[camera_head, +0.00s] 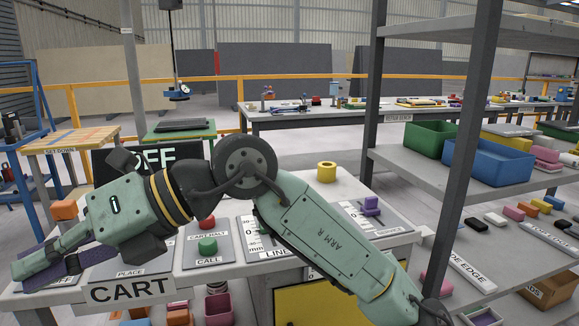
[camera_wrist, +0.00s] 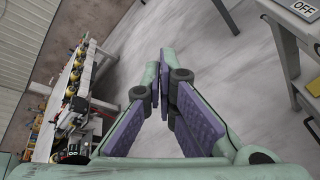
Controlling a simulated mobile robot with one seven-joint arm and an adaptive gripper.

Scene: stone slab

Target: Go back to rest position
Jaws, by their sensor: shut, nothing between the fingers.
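My gripper (camera_head: 40,264) is at the far left of the head view, at the left end of the table marked CART (camera_head: 236,282). Its green fingers with purple pads point left and slightly down. In the wrist view the fingertips (camera_wrist: 164,78) come together with nothing held between them, and grey floor lies beyond. My arm stretches across the table from the lower right, bent at a dark round joint. It hides part of the table top and the panels on it.
An orange block (camera_head: 64,210) sits near the left edge. A grey shelf post (camera_head: 465,150) and bins (camera_head: 487,162) stand at right.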

